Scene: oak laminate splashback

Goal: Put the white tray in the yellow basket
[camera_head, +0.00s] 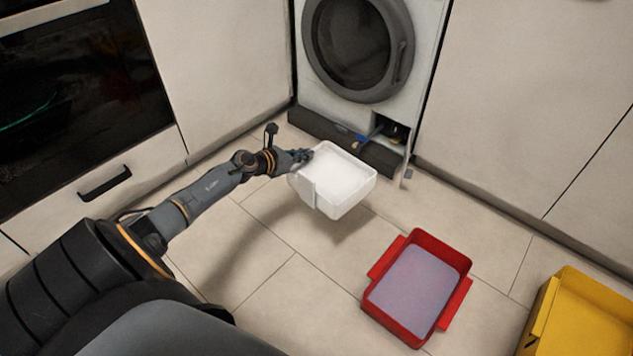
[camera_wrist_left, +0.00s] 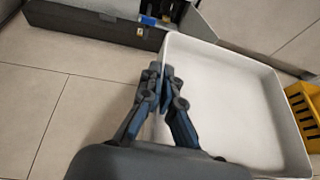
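The white tray (camera_head: 345,183) is held above the floor in front of the washing machine, with its shadow on the tiles below. My left gripper (camera_head: 303,157) is at the tray's left rim. In the left wrist view the fingers (camera_wrist_left: 165,88) are closed on the side wall of the white tray (camera_wrist_left: 225,110), and the tray looks empty. The yellow basket (camera_head: 580,315) stands on the floor at the lower right, partly cut off by the picture's edge. It also shows at the right edge of the left wrist view (camera_wrist_left: 299,100). My right gripper is not in view.
A red basket (camera_head: 463,262) with a pale lilac bottom stands on the floor between the tray and the yellow basket. The washing machine (camera_head: 408,50) has an open lower compartment (camera_head: 392,129) behind the tray. Cabinets line the back. Tiled floor is clear below the tray.

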